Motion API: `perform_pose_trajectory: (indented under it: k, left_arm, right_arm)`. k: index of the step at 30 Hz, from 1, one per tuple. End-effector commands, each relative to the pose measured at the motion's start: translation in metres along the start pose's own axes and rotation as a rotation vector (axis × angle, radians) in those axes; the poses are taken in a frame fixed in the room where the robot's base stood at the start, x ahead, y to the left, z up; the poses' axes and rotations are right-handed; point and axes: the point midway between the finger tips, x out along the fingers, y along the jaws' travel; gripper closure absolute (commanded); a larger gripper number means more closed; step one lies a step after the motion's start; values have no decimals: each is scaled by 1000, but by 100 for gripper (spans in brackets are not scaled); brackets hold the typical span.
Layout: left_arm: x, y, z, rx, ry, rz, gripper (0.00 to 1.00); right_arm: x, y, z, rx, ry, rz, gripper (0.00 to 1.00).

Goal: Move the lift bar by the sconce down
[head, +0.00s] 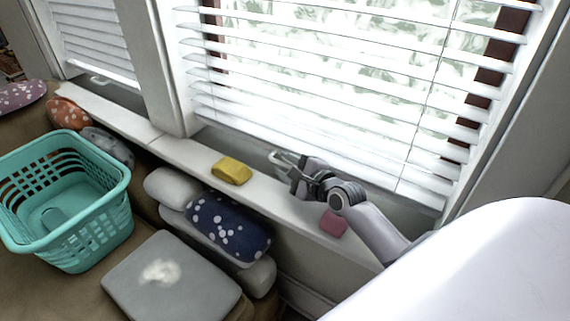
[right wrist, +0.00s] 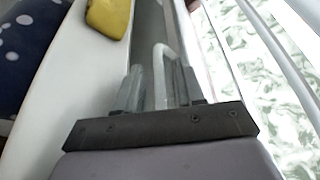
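A white loop-shaped lift bar (head: 282,158) sits at the bottom of the large window blind, above the sill. My right gripper (head: 293,172) is right at it, reaching in from the right. In the right wrist view the lift bar (right wrist: 162,52) rises between the two fingers (right wrist: 160,88), which stand apart with a narrow gap beside the bar. Whether a finger touches the bar I cannot tell. A second lift bar (head: 99,81) is at the smaller window on the left. No sconce shows. My left gripper is out of view.
A yellow sponge-like block (head: 231,171) and a pink block (head: 333,223) lie on the white sill (head: 185,153). Below are cushions, a blue dotted pillow (head: 228,226), a teal basket (head: 62,200) and a grey cushion (head: 172,280). The blind slats (head: 310,120) are close behind my gripper.

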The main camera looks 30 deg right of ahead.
Motion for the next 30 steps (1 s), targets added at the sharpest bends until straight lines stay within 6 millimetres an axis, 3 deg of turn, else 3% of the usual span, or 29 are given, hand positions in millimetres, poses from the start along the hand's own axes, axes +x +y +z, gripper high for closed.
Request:
perform_pose_trajectory:
  k: [12, 24, 25, 28, 30]
  left_arm:
    - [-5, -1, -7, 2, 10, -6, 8]
    - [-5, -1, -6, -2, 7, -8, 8]
    - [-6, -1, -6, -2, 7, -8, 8]
    - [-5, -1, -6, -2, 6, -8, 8]
    - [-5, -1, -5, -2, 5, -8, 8]
  right_arm:
    - [-53, 1, 0, 0, 1, 4, 62]
    - [-61, 1, 0, 0, 1, 2, 62]
    - [-61, 1, 0, 0, 0, 2, 65]
    - [-59, -2, 2, -21, -4, -8, 98]
    - [-54, -10, 9, -88, -15, -38, 100]
